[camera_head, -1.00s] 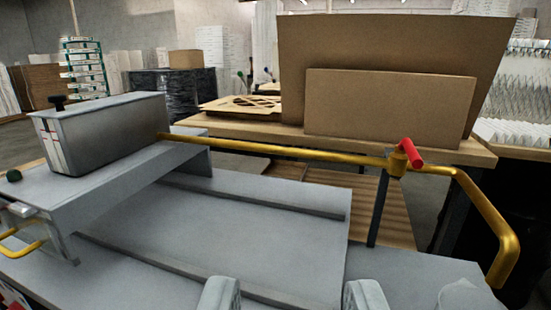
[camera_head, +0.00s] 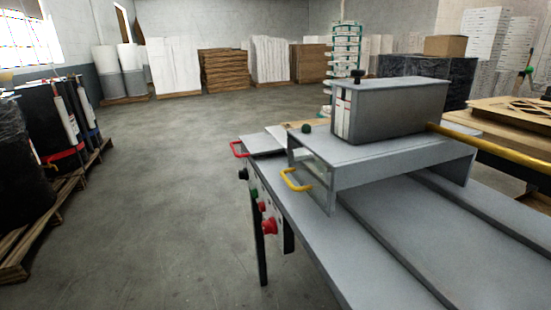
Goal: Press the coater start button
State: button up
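The coater (camera_head: 395,230) is a grey metal machine that fills the right half of the view. Its control panel (camera_head: 282,228) is on its left side and is seen at a steep angle. A small green button (camera_head: 253,193) sits on the panel. Below it are a small red button (camera_head: 262,207) and a larger red knob (camera_head: 270,226). A black knob (camera_head: 244,174) is further along the side. No labels can be read, and the panel face is mostly turned edge-on. My gripper is not in view.
A grey box (camera_head: 395,110) stands on the coater's raised bridge, with a yellow bar (camera_head: 490,144) beside it. Yellow (camera_head: 294,182) and red (camera_head: 236,149) handles stick out at the left. A pallet (camera_head: 50,220) with dark drums stands far left. The floor (camera_head: 160,200) between is clear.

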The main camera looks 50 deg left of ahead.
aim_at(255, 195)
jog(key=i+j+u, duration=0.1)
jog(key=u, duration=0.35)
jog(key=i+j+u, duration=0.1)
jog(key=j+u, duration=0.15)
jog(key=u, duration=0.2)
jog(key=i+j+u, duration=0.1)
jog(key=u, duration=0.35)
